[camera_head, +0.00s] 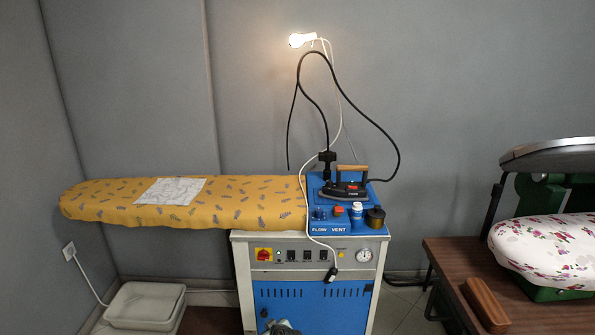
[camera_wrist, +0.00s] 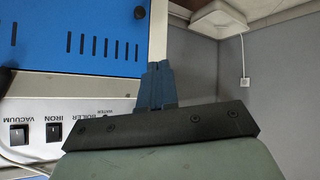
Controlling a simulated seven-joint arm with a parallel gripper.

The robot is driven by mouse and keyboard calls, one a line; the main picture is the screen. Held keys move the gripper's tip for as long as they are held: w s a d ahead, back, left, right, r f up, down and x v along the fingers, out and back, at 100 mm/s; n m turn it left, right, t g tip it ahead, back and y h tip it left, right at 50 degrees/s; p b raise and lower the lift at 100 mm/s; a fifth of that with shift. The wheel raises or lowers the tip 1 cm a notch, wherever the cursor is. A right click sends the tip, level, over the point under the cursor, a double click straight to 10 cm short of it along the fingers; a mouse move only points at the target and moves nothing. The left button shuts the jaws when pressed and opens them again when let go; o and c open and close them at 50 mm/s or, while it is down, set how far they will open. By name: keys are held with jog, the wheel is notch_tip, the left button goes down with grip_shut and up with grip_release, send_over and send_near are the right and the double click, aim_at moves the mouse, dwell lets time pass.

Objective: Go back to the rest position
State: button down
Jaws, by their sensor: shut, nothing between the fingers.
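My gripper (camera_wrist: 159,72) shows in the wrist view with its two blue-grey fingers together and nothing between them. It is in front of the steam station's blue front panel (camera_wrist: 60,30), which lies behind and to the left of the fingers. In the head view, a grey part of my arm shows at the bottom edge, in front of the station cabinet (camera_head: 240,270); the fingers cannot be made out there.
An ironing board (camera_head: 240,205) with a white cloth (camera_head: 170,191) extends left. An iron (camera_head: 343,190) stands on the blue top. Cables hang above it. A white bin (camera_head: 145,305) is at lower left. A brown table (camera_head: 450,255) and a floral press (camera_head: 550,248) are at right.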

jog(key=s+d+f+m+g+h, duration=0.1)
jog(key=s+d+f+m+g, duration=0.2)
jog(key=s, duration=0.4)
jog(key=s+d+f+m+g+h, duration=0.1)
jog(key=s+d+f+g, duration=0.1)
jog(key=s+f+g, duration=0.45)
jog(key=s+d+f+m+g+h, duration=0.1)
jog(key=s+d+f+g, duration=0.1)
jog(key=s+d, duration=0.5)
jog(key=s+d+f+m+g, duration=0.1)
jog(key=s+d, duration=0.6)
jog(key=s, duration=0.8)
jog(key=s+d+f+m+g+h, duration=0.1)
jog(key=s+d+f, duration=0.4)
jog(key=s, duration=0.6)
jog(key=d+m+g, duration=0.1)
jog(key=d+g, duration=0.1)
jog(key=shift+s+d+h, duration=0.15)
jog(key=shift+d+h, duration=0.15)
